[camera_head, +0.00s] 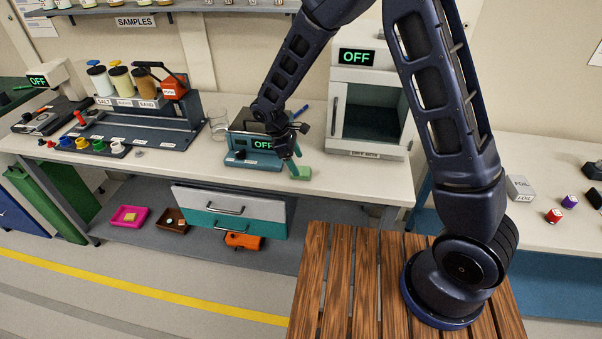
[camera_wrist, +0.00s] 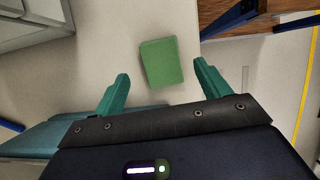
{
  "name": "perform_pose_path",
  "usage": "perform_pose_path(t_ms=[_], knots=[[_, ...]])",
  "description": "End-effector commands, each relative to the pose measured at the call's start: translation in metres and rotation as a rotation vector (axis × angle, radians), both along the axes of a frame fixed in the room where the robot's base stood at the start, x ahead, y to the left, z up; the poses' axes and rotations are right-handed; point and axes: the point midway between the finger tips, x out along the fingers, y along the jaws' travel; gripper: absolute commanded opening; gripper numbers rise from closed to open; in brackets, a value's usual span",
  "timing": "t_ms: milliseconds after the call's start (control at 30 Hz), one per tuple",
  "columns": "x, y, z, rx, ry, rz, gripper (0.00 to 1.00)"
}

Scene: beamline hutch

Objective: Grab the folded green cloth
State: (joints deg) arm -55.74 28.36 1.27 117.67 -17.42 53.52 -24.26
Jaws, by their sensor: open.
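The folded green cloth (camera_wrist: 162,63) is a small light-green block shape lying on the pale bench top. In the wrist view it lies ahead of my gripper (camera_wrist: 162,84), nearly between the lines of the two teal fingers but beyond their tips. The fingers are apart with nothing between them, so my gripper is open. In the head view the cloth (camera_head: 300,172) is near the front edge of the bench, just right of a teal device with an OFF display (camera_head: 262,145). My gripper (camera_head: 292,168) is pointed down right beside it; the exact gap cannot be told there.
A white cabinet with a dark window (camera_head: 371,112) stands behind and right of the cloth. A glass beaker (camera_head: 218,122) is left of the device. A rack with coloured jars (camera_head: 122,82) stands further left. Bare bench (camera_head: 345,180) lies right of the cloth. Drawers (camera_head: 230,208) hang below.

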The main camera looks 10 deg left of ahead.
Motion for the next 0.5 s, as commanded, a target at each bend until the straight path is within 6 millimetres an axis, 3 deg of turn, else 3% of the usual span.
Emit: perform_pose_path(t_ms=[200, 500], knots=[[-0.002, -0.010, -0.026, -0.002, 0.001, 0.001, 0.75], [-0.001, -0.013, -0.032, -0.001, 0.001, 0.000, 0.75]])
